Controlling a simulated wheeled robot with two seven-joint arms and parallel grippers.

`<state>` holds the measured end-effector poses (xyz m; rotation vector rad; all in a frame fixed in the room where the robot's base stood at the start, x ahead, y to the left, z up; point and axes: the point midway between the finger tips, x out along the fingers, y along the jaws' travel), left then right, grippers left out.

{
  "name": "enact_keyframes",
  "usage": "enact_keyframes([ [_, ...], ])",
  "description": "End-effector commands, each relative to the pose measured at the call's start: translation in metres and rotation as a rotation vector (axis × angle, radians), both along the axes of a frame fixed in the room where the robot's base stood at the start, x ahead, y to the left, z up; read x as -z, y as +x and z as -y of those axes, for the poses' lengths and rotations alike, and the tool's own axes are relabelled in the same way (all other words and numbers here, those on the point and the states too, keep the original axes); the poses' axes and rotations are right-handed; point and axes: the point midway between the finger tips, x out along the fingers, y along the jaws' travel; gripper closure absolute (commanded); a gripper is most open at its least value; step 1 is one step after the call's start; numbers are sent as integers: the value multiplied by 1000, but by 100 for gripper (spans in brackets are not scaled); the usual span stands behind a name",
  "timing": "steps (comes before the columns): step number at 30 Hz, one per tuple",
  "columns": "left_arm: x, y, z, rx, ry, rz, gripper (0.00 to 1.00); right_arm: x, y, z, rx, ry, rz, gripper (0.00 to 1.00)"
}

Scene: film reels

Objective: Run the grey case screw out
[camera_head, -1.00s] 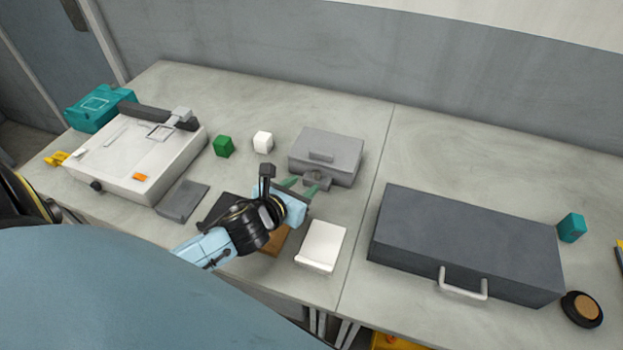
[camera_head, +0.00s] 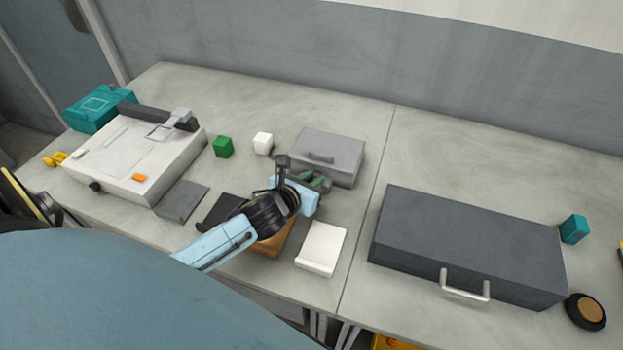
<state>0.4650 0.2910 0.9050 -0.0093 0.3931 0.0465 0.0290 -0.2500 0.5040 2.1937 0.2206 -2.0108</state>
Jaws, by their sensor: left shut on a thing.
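The grey case (camera_head: 334,149) sits on the table in the upper middle, its lid down with a raised handle bar on top. My left gripper (camera_head: 318,182) is at the front face of the case, with its green fingertips shut on the case screw. The screw itself is mostly hidden behind the fingers and the light blue gripper body. My right gripper is not in view.
A large dark case (camera_head: 470,240) with a front handle fills the right side. A white tray (camera_head: 321,248) and a brown block (camera_head: 270,246) lie near the arm. Green (camera_head: 223,147) and white (camera_head: 263,143) cubes stand left of the grey case. The table behind is clear.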

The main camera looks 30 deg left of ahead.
Motion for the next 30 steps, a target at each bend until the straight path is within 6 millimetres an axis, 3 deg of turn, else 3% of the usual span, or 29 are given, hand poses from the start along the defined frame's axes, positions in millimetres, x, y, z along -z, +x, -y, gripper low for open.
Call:
enact_keyframes([
  [11, -1, 0, 3, -52, -2, 0, 100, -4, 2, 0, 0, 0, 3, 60],
  [30, -1, 5, 15, -514, -2, -1, 100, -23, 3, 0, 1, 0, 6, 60],
])
